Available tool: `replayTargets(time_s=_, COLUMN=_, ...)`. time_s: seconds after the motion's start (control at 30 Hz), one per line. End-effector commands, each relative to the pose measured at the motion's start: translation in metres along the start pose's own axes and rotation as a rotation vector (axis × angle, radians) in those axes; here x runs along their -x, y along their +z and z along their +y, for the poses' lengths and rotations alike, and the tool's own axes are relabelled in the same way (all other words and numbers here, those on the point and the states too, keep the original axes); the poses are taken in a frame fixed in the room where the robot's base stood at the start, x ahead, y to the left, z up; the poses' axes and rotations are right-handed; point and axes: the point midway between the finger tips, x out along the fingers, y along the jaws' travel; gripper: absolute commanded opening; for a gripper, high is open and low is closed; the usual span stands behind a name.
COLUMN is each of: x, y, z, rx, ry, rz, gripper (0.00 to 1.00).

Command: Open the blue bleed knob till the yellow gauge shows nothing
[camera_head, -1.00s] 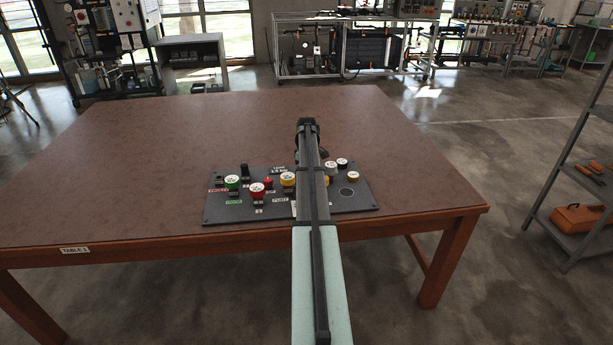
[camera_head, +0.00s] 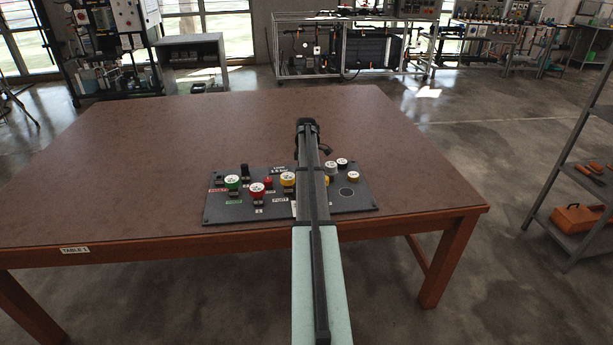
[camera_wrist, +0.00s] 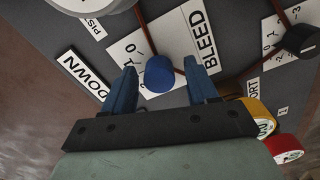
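The blue bleed knob (camera_wrist: 159,74) stands on a white scale plate beside the BLEED label in the wrist view. My gripper (camera_wrist: 161,88) is open, its two blue fingers on either side of the knob with a visible gap at each side. In the head view my arm hides the knob. A yellow-rimmed gauge (camera_head: 288,179) sits on the dark panel (camera_head: 228,214), just left of my arm. A yellow-rimmed dial also shows at the lower right of the wrist view (camera_wrist: 260,116), partly covered by my gripper. Its reading is too small to tell.
Left of the yellow gauge are a green-rimmed gauge (camera_head: 232,182) and a red-rimmed gauge (camera_head: 257,189). A black knob (camera_wrist: 301,40) with its own scale is right of the fingers in the wrist view. The brown table (camera_head: 150,140) is clear around the panel.

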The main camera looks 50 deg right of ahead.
Motion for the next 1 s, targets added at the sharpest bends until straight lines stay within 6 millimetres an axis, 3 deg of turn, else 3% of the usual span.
replayTargets(time_s=0.43, x=0.006, y=0.0, z=0.001, rx=-0.001, ry=0.002, rz=0.0, gripper=0.63)
replayTargets(time_s=1.0, x=0.059, y=0.0, z=0.001, rx=-0.001, ry=0.002, rz=0.0, gripper=0.63)
